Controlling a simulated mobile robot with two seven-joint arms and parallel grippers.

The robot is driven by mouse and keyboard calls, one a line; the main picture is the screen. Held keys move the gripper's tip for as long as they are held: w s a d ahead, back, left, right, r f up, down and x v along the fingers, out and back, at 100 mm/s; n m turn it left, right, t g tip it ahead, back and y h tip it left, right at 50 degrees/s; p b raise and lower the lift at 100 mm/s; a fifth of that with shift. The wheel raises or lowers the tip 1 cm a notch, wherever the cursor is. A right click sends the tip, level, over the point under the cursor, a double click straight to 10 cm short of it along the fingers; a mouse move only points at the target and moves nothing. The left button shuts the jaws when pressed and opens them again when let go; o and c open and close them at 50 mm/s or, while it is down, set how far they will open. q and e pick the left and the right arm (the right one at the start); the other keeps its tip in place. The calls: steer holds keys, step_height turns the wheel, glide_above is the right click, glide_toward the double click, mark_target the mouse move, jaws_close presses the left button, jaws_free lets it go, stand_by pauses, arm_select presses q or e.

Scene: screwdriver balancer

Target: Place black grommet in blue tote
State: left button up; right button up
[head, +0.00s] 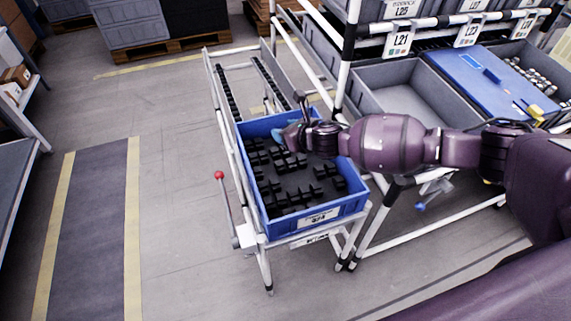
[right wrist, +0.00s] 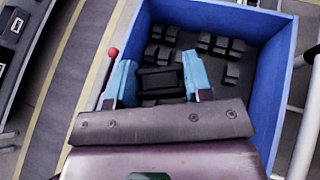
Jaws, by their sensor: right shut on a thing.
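The blue tote (head: 352,206) stands on a white-railed cart and holds many black grommets in rows. My right gripper (head: 283,136) reaches in from the right, over the far part of the tote. In the right wrist view, my gripper's blue fingertips (right wrist: 158,77) are shut on a black grommet (right wrist: 160,80), with the tote wall (right wrist: 277,65) to the right. The held grommet is over the tote's left side; its exact height above the other grommets cannot be told. My left gripper is not in view.
A red-knobbed lever (head: 219,176) stands left of the cart. A rack at right holds a grey bin (head: 400,85) and a blue board (head: 480,78). Roller rails (head: 228,92) run behind the tote. The floor to the left is clear.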

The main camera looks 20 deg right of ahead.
steer(key=b, duration=0.2)
glide_above(286, 170)
step_height(286, 170, down, 9)
steer(key=shift+r, duration=0.15)
steer(key=shift+a+f+b, duration=0.1)
steer(key=shift+f+b, duration=0.95)
steer(key=shift+f, duration=1.25)
steer(key=shift+w+f, duration=0.1)
steer(key=shift+r, duration=0.2)
steer(key=shift+f, duration=0.3)
steer(key=o, duration=0.9)
